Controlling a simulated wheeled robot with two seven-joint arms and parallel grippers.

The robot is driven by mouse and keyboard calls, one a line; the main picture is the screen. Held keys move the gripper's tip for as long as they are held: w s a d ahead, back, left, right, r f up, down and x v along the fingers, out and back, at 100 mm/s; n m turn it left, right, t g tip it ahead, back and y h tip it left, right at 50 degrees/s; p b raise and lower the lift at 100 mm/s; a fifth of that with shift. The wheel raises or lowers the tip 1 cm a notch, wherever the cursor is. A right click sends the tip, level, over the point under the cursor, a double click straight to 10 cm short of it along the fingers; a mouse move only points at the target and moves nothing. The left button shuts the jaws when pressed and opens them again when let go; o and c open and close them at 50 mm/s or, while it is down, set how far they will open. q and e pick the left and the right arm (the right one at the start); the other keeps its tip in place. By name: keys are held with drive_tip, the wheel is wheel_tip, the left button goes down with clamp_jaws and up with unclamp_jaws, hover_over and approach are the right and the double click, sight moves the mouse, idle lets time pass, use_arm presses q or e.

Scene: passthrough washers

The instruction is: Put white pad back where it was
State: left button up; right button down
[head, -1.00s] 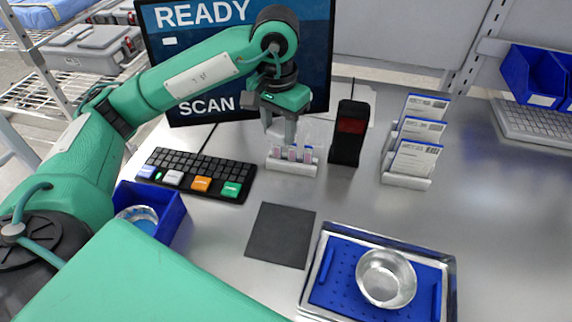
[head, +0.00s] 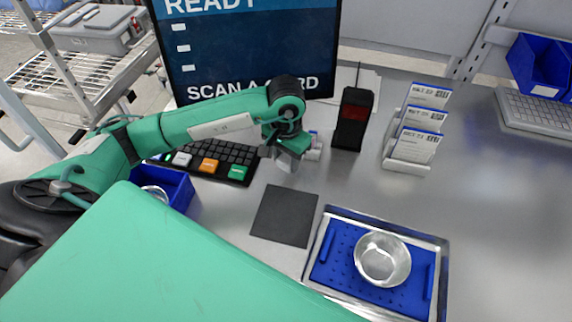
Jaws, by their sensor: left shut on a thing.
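My left gripper (head: 286,163) points down above the table, just beyond the dark square mat. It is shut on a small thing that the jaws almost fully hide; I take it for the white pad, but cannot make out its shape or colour. The small white rack (head: 314,150) stands right behind the gripper, which hides most of it, including whatever sits in its slots. My right gripper is not in view.
The dark mat (head: 284,216) is bare. A metal tray (head: 443,270) with a blue liner holds a silver bowl (head: 382,259). A black scanner (head: 352,119), a card rack (head: 406,166), a keyboard (head: 236,155) and a blue bin (head: 180,190) stand around.

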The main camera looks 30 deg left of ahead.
sight(286, 177)
use_arm(q)
wheel_tip(286, 177, down, 4)
drive_tip(key=shift+s+f+p, duration=0.1)
drive_tip(key=shift+p, duration=0.45)
drive_tip(key=shift+f, duration=0.2)
drive_tip(key=shift+f, duration=0.1)
drive_tip(key=shift+f+b, duration=0.1)
drive_tip(key=shift+b, duration=0.2)
drive_tip(key=o, duration=0.9)
drive_tip(key=shift+o, duration=0.2)
